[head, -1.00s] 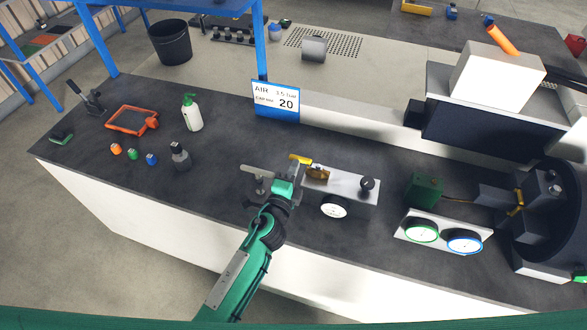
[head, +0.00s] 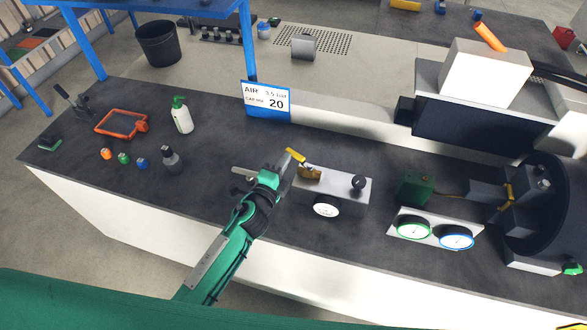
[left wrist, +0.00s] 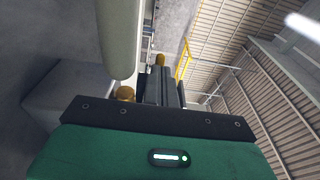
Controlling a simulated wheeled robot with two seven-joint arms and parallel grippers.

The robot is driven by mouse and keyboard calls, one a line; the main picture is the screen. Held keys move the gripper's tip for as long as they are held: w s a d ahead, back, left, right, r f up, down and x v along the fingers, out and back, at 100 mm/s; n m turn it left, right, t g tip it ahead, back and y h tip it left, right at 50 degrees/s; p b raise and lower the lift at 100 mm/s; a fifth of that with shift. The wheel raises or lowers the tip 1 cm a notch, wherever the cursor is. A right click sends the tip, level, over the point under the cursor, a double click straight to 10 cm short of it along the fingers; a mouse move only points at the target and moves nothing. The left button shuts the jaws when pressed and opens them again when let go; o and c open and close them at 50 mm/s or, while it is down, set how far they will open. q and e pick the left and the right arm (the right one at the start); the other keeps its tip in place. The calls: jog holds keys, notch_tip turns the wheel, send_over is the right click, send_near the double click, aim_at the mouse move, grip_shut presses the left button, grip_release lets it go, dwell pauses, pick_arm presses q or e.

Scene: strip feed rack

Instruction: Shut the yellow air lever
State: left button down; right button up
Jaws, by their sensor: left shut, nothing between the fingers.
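The yellow air lever (head: 295,156) sits on a brass valve (head: 309,174) at the left end of a pale block. It slants down to the right toward the valve. My left gripper (head: 279,170) is beside the lever, on its left, with its fingers shut and empty. I cannot tell whether it touches the lever. In the left wrist view the dark fingers (left wrist: 160,92) point away from the camera, with brass-coloured parts near them. My right gripper is not in view.
A round gauge (head: 326,210) and a black knob (head: 358,182) are on the same block. A grey pipe (head: 247,174) lies left of my gripper. An air sign (head: 266,101) stands behind. Twin gauges (head: 435,232) sit to the right.

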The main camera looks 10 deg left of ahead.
pick_arm(q)
jog(key=shift+b+x, duration=0.45)
jog(key=shift+x, duration=1.3)
jog(key=shift+w+a, duration=0.15)
jog(key=shift+w, duration=0.05)
jog(key=s, duration=0.1)
jog(key=b, duration=0.3)
send_near(289, 151)
jog(key=v, duration=0.4)
jog(key=shift+f, duration=0.2)
